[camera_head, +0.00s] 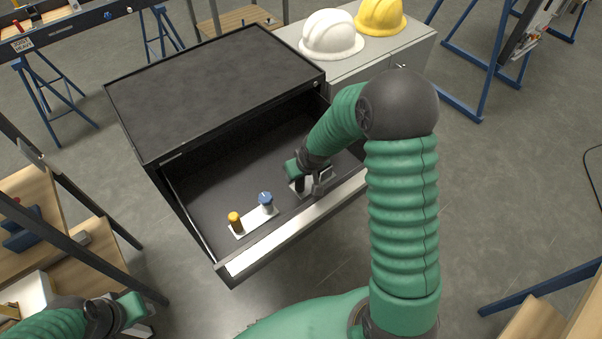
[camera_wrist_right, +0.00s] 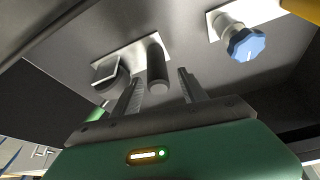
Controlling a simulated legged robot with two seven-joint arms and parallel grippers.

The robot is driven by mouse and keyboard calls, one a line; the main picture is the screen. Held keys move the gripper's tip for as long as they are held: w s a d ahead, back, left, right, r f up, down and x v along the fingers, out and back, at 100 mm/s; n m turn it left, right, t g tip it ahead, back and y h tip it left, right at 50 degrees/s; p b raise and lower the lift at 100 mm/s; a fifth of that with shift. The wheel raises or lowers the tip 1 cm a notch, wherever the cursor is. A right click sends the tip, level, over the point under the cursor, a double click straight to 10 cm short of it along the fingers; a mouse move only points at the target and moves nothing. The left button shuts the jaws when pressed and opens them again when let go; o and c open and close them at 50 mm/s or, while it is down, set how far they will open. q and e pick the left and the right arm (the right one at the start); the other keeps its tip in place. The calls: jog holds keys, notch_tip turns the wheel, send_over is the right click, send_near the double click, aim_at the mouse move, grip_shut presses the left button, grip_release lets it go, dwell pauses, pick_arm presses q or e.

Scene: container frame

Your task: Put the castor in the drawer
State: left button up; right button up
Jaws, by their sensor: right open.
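The drawer (camera_head: 290,229) of the black cabinet is pulled open. My right gripper (camera_head: 314,185) is inside its right part, pointing down. In the right wrist view the open gripper (camera_wrist_right: 160,88) has its fingers on either side of a dark upright cylinder (camera_wrist_right: 157,66) on a white plate (camera_wrist_right: 127,52); no firm contact shows. A dark round part (camera_wrist_right: 110,82) on the same plate could be the castor's wheel, but I cannot tell. My left gripper (camera_head: 140,308) is at the lower left, outside the drawer; its jaws are unclear.
The drawer's back left is bare. A white helmet (camera_head: 331,36) and a yellow helmet (camera_head: 381,17) sit on the grey cabinet (camera_head: 395,52) behind. Wooden shelves (camera_head: 38,228) stand left.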

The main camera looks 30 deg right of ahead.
jog(key=p+v, duration=0.2)
jog(key=v, duration=0.9)
jog(key=shift+r, duration=0.2)
jog(key=shift+d, duration=0.15)
jog(key=shift+s+d, duration=0.1)
jog(key=shift+d, duration=0.1)
jog(key=shift+a, duration=0.1)
